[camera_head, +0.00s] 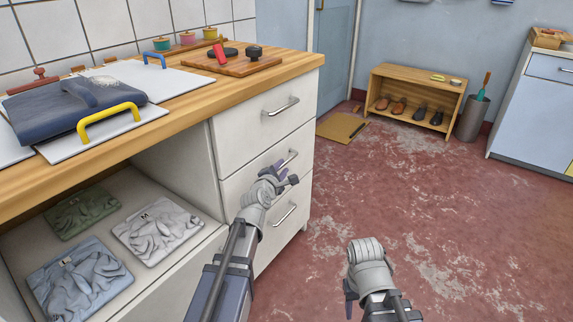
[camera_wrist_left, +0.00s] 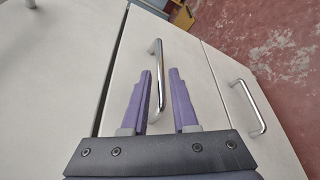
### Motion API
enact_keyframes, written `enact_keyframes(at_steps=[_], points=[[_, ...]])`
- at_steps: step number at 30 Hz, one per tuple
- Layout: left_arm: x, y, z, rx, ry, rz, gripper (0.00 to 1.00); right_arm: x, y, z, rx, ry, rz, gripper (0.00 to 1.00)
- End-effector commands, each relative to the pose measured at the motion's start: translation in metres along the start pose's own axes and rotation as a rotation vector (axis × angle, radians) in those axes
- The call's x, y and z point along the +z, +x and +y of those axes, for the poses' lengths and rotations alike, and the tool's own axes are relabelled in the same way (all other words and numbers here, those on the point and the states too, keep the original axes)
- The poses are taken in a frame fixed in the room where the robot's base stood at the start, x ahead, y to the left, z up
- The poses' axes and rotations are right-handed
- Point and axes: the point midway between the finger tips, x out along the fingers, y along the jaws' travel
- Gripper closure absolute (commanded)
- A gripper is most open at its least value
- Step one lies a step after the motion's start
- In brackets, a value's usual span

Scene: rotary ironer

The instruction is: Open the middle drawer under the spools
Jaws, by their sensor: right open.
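The middle drawer (camera_head: 240,182) is shut in the white cabinet below the counter with the spools (camera_head: 187,38). Its silver bar handle (camera_head: 289,158) is partly hidden by my left gripper (camera_head: 283,176) in the head view. In the left wrist view, my left gripper (camera_wrist_left: 163,92) is open, its purple fingers on either side of the middle handle (camera_wrist_left: 157,65). I cannot tell whether they touch it. My right gripper (camera_head: 352,290) is open and apart from the cabinet, over the floor.
The top drawer handle (camera_head: 281,106) and bottom drawer handle (camera_head: 285,215) sit above and below; the bottom one shows in the left wrist view (camera_wrist_left: 247,108). An open shelf with folded clothes (camera_head: 158,230) lies left. The red floor (camera_head: 430,220) is clear to the right.

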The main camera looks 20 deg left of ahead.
Motion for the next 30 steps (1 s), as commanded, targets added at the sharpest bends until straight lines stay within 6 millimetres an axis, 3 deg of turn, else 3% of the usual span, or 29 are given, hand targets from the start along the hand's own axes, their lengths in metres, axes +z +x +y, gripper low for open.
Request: enact_keyframes(at_steps=[6,10,19,26,30], points=[[0.000,0.039,-0.001,-0.001,0.001,-0.001,0.73,-0.001,0.009,-0.001,0.000,0.002,0.000,0.50],[0.000,0.053,-0.001,-0.001,0.000,-0.001,0.73,-0.001,0.012,-0.001,0.000,0.003,0.000,0.50],[0.000,0.056,0.000,-0.001,0.000,-0.001,0.73,-0.001,0.012,-0.001,0.000,0.003,0.000,0.50],[0.000,0.055,0.000,-0.001,0.000,-0.001,0.98,-0.001,0.012,-0.001,0.000,0.003,0.000,0.50],[0.000,0.055,-0.001,-0.001,0.000,-0.001,1.00,-0.001,0.012,-0.001,0.000,0.003,0.000,0.50]])
